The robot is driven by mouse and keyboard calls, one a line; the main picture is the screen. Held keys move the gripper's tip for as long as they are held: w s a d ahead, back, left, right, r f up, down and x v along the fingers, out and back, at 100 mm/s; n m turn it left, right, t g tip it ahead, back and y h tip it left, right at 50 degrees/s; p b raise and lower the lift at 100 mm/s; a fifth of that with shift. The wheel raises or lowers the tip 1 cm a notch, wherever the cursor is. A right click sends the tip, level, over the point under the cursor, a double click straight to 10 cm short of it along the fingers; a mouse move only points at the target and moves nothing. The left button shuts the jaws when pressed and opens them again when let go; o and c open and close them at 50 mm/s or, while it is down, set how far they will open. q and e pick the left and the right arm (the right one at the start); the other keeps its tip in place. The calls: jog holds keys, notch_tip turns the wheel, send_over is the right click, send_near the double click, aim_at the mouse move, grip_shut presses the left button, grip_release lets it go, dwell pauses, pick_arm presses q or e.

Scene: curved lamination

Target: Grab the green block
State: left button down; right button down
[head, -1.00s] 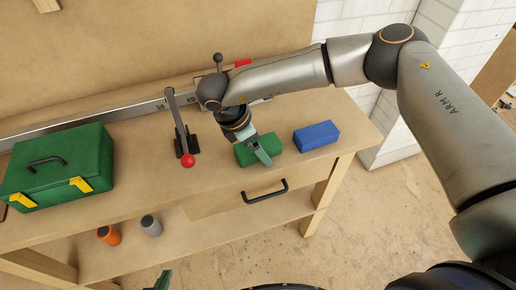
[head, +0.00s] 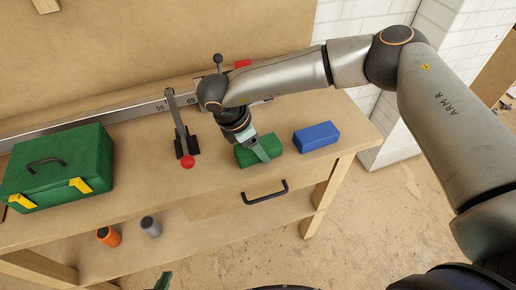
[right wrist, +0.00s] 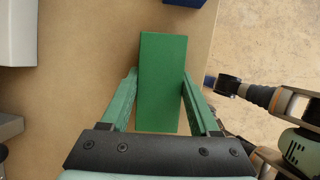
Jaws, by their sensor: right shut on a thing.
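The green block (head: 275,151) lies on the workbench top, left of the blue block. My right gripper (head: 260,150) reaches down over it and hides part of its top and front. In the right wrist view the green block (right wrist: 162,85) lies lengthwise between the two green fingers of my right gripper (right wrist: 161,76). The fingertips press on its long sides. The block appears to rest on the bench. Only a green tip of my left gripper (head: 163,280) shows at the bottom edge of the head view, apart from the bench; its jaws cannot be made out.
A blue block (head: 316,136) lies close to the right. A lever with a red knob (head: 187,161) stands to the left, and a green toolbox (head: 60,170) farther left. A drawer handle (head: 265,193) sticks out in front. An orange can (head: 108,237) and a grey can (head: 151,227) stand on the lower shelf.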

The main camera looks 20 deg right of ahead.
jog(key=shift+r+p, duration=0.3)
jog(key=shift+p, duration=0.1)
jog(key=shift+r, duration=0.35)
jog(key=s+a+r+b, duration=0.2)
jog(key=s+r+b, duration=0.1)
jog(key=s+r, duration=0.3)
jog(key=s+a+r+b, duration=0.2)
jog(key=s+r+b, duration=0.1)
jog(key=s+r, duration=0.3)
jog(key=shift+s+a, duration=0.35)
jog(key=shift+s, duration=0.25)
